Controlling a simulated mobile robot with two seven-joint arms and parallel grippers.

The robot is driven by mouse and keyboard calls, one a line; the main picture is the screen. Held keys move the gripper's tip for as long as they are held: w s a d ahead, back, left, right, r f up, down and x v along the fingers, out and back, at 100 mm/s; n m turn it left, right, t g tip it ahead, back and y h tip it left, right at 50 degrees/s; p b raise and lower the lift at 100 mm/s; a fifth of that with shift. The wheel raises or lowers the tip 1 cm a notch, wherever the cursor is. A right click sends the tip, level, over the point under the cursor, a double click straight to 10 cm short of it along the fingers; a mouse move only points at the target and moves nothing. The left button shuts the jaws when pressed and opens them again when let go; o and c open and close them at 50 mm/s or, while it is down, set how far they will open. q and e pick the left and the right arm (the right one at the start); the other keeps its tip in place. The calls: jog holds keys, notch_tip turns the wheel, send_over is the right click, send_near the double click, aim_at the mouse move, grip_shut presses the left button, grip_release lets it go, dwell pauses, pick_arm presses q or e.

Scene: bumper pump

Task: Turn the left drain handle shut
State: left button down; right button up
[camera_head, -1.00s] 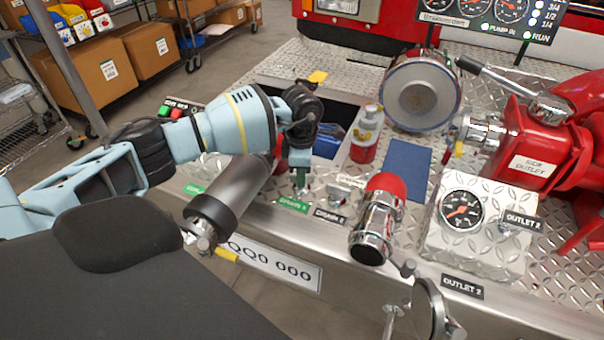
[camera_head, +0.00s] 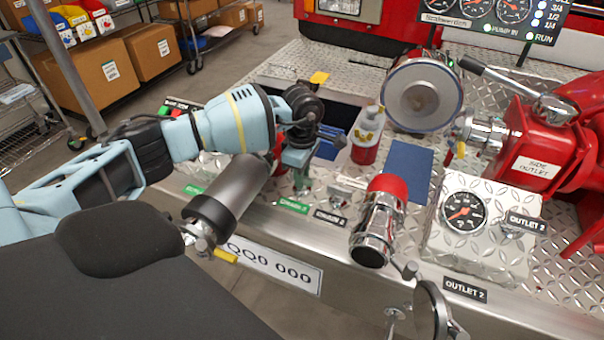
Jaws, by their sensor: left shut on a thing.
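My left gripper (camera_head: 299,160) reaches over the front edge of the metal deck from the left. It is shut on the left drain handle (camera_head: 301,183), a small greenish handle just above the green drain label (camera_head: 292,206). The gripper and wrist cover much of the handle, so its exact angle is hard to tell. A second small handle (camera_head: 344,195) stands just to the right, above the black drain label (camera_head: 329,217). My right gripper is not in view.
A grey cylinder with a dark collar (camera_head: 210,215) lies close below my left wrist. A red-and-white bottle (camera_head: 367,135), a blue mat (camera_head: 408,165) and a red-and-chrome outlet (camera_head: 374,235) stand to the right. An open recess lies behind the gripper.

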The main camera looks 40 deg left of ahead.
pick_arm(q)
jog(key=c, duration=1.5)
grip_release()
jog(key=shift+r, duration=3.95)
